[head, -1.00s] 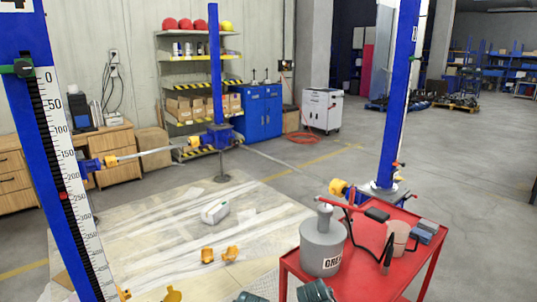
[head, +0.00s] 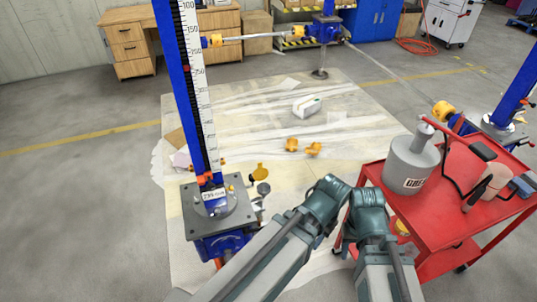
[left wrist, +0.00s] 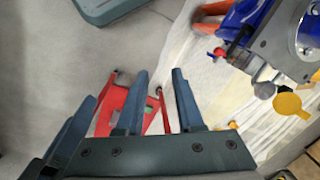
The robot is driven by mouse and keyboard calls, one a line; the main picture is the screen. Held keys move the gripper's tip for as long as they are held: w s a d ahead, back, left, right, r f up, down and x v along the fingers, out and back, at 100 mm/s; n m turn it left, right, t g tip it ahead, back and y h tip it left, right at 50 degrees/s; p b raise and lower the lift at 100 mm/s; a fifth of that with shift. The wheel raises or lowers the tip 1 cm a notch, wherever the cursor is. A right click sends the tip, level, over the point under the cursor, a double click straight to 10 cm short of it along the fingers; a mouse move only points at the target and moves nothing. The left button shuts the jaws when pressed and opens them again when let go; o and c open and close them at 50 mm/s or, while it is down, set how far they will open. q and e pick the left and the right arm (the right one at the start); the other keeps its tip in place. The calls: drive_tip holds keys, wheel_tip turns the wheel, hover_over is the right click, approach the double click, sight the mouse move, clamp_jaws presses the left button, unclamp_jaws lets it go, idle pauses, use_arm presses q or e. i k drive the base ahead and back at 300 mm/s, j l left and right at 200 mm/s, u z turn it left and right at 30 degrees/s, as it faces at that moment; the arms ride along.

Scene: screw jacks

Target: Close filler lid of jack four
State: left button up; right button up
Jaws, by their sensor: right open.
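Jack four's blue body with a grey top plate (head: 203,208) stands at the left in the head view. Its yellow filler lid (head: 260,172) is raised off the grey round filler neck (head: 263,188) at the plate's right side. The left wrist view shows the yellow lid (left wrist: 290,105) and neck (left wrist: 264,90) at the right, apart from my fingers. My left gripper (left wrist: 156,95) is open and empty; in the head view its fingers are hard to make out. My right gripper (head: 348,238) is open beside the cart, well right of the jack.
A red cart (head: 452,240) with a grey grease can (head: 411,165) stands close on the right. Orange pieces (head: 292,145) and a white container (head: 306,106) lie on the sheeted floor behind. A tall blue column with a scale (head: 190,95) rises from the jack.

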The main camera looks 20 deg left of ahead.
sight(260, 173)
drive_tip(key=i+j+u, duration=0.15)
drive_tip(key=u, duration=0.2)
drive_tip(key=i+j+u, duration=0.15)
drive_tip(key=u, duration=0.25)
drive_tip(key=j, duration=0.1)
